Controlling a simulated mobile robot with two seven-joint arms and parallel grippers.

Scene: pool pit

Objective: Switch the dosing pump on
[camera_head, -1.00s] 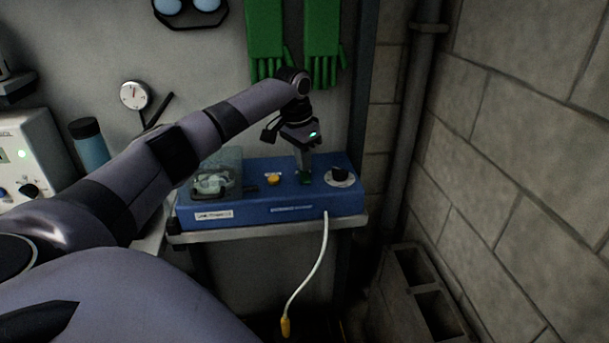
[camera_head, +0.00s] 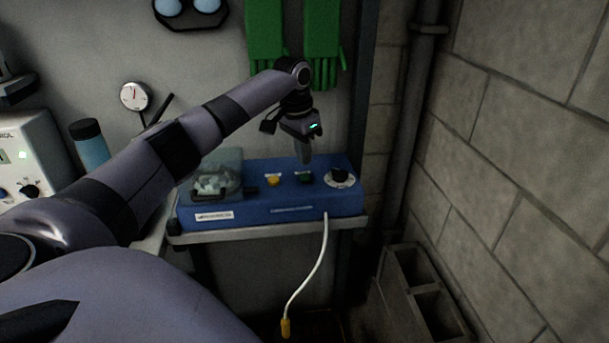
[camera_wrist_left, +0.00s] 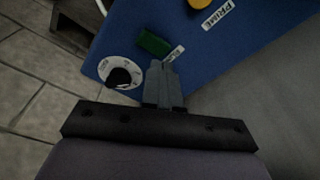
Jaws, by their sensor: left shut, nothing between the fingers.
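The dosing pump (camera_head: 265,203) is a blue box on a shelf. On its top are a yellow button (camera_head: 273,181), a green switch (camera_head: 304,178) and a black knob (camera_head: 340,175) on a white dial. The green switch (camera_wrist_left: 154,43) also shows in the left wrist view, beside the dial (camera_wrist_left: 119,73); I cannot tell its on or off position. My left gripper (camera_head: 304,161) is shut and empty. It is above the pump, just over the green switch and apart from it. In the left wrist view its fingertips (camera_wrist_left: 162,64) show near the switch. My right gripper is out of view.
A clear-covered pump head (camera_head: 215,178) sits at the pump's left end. A white cable (camera_head: 312,270) hangs from its front to a yellow end. A white control unit (camera_head: 32,160) and a blue bottle (camera_head: 90,148) stand left. Green gloves (camera_head: 265,35) hang behind; a block wall bounds the right.

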